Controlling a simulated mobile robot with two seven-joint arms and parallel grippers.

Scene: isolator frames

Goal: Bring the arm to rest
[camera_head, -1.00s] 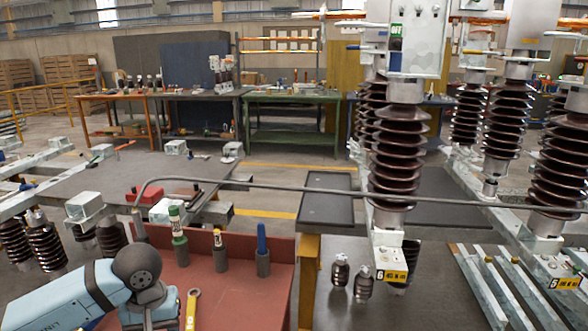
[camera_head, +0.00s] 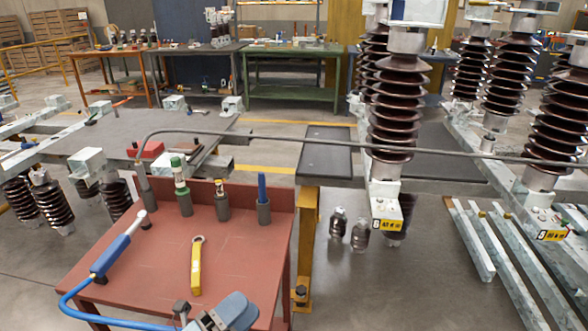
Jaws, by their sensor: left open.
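My left gripper (camera_head: 195,318) shows only in part at the bottom edge of the head view, over the front of the red table (camera_head: 245,255). I see grey and pale blue parts of it and nothing held; its fingertips are hard to make out. It is below the yellow wrench (camera_head: 197,266), which lies on the table, and apart from it. My right gripper is not in view.
A blue tool (camera_head: 115,255) with a blue hose lies at the table's left side. Holders with a green-and-white item (camera_head: 180,177), a screwdriver (camera_head: 221,190) and a blue-handled tool (camera_head: 262,188) stand at the back. Brown insulators (camera_head: 392,115) stand at right.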

